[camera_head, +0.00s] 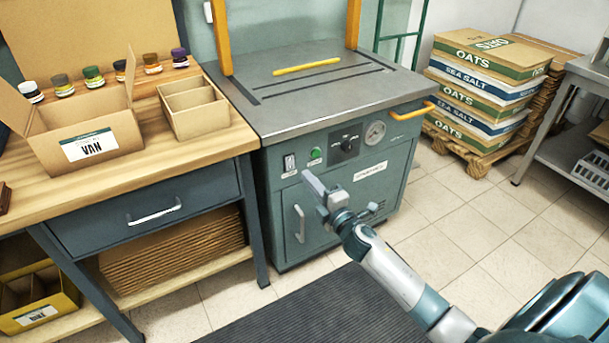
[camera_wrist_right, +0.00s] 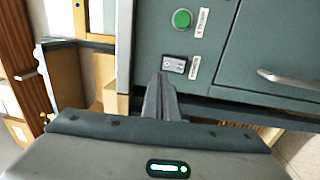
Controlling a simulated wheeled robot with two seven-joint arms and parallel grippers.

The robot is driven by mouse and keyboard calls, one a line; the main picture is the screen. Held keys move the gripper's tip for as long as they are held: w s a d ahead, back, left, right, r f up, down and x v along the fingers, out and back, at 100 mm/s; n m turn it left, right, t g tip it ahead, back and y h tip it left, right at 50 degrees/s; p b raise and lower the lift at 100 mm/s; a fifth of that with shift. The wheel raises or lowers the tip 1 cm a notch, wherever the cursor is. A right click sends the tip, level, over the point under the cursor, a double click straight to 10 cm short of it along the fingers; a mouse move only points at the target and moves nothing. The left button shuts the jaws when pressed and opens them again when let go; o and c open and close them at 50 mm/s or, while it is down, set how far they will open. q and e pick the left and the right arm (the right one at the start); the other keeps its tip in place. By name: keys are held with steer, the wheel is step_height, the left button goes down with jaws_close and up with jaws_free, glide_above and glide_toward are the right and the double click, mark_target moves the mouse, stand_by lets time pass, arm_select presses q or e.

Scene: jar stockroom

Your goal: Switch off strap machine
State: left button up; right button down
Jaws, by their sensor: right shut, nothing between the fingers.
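The strap machine (camera_head: 335,180) is a grey-green cabinet with a steel top. On its front panel are a small rocker switch (camera_head: 289,163), a bright green round button or lamp (camera_head: 316,154), a black dial (camera_head: 347,143) and a gauge (camera_head: 376,132). My right gripper (camera_head: 309,178) is shut and empty, in front of the panel just below the switch and green button. In the right wrist view, the closed fingertips (camera_wrist_right: 161,78) point at the panel close to the switch (camera_wrist_right: 175,65), with the green button (camera_wrist_right: 182,18) beyond it. I cannot tell whether they touch. My left gripper is out of view.
A wooden workbench (camera_head: 200,146) with an open carton (camera_head: 88,143), a divided box (camera_head: 193,107) and several jars stands left. A yellow handle (camera_head: 410,112) sticks out from the machine's right. Stacked sacks (camera_head: 485,85) stand beyond. Floor in front is mostly clear.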

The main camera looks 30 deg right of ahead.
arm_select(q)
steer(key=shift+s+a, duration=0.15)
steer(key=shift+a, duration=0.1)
arm_select(e)
steer(key=shift+s+r, duration=0.2)
steer(key=shift+s, duration=1.15)
steer(key=shift+s+r, duration=0.15)
steer(key=shift+s, duration=1.15)
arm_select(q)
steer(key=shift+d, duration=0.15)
